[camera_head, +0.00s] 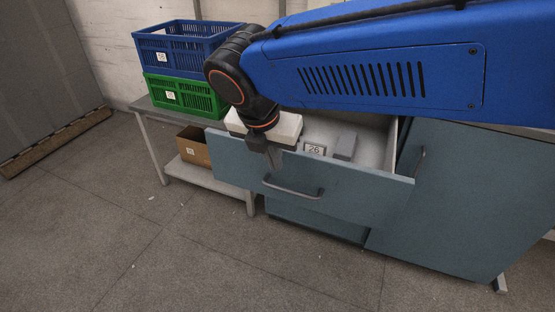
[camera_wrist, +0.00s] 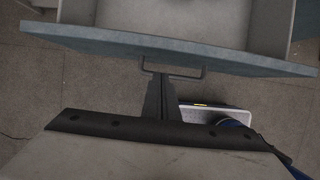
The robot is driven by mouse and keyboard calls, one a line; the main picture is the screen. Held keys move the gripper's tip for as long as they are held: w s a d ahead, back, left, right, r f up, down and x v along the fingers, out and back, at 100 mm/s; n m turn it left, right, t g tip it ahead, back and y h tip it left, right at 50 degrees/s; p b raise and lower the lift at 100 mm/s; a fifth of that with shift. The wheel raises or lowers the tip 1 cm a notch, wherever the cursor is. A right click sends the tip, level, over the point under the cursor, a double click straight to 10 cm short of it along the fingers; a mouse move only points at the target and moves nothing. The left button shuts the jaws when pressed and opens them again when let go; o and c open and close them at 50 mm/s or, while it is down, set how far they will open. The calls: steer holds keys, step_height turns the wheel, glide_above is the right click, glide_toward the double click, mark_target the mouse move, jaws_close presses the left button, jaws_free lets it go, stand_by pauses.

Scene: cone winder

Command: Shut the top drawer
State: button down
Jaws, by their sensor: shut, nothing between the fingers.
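The top drawer (camera_head: 340,190) is a blue-grey drawer pulled out of the cabinet (camera_head: 450,205). Its front carries a dark bar handle (camera_head: 293,190). Inside lie a grey block (camera_head: 345,147) and a label reading 26 (camera_head: 314,149). My gripper (camera_head: 274,163) is shut and empty, pointing down at the drawer front, near the handle in the picture. In the wrist view the drawer front (camera_wrist: 170,47) crosses the top, and the shut fingers (camera_wrist: 160,80) reach toward its handle (camera_wrist: 188,75). I cannot tell whether they touch it.
A blue crate (camera_head: 165,48) sits on a green crate (camera_head: 180,95) on a side table (camera_head: 150,110) to the left. A cardboard box (camera_head: 193,147) stands on its lower shelf. The floor (camera_head: 170,255) in front of the drawer is clear.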

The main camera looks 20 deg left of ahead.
mark_target(280, 176)
steer(key=x, duration=0.8)
steer(key=shift+f, duration=0.1)
steer(key=shift+w, duration=0.1)
steer(key=w, duration=2.1)
steer(key=w+d, duration=0.1)
steer(key=w, duration=1)
steer(key=shift+d, duration=0.1)
steer(key=shift+w, duration=0.25)
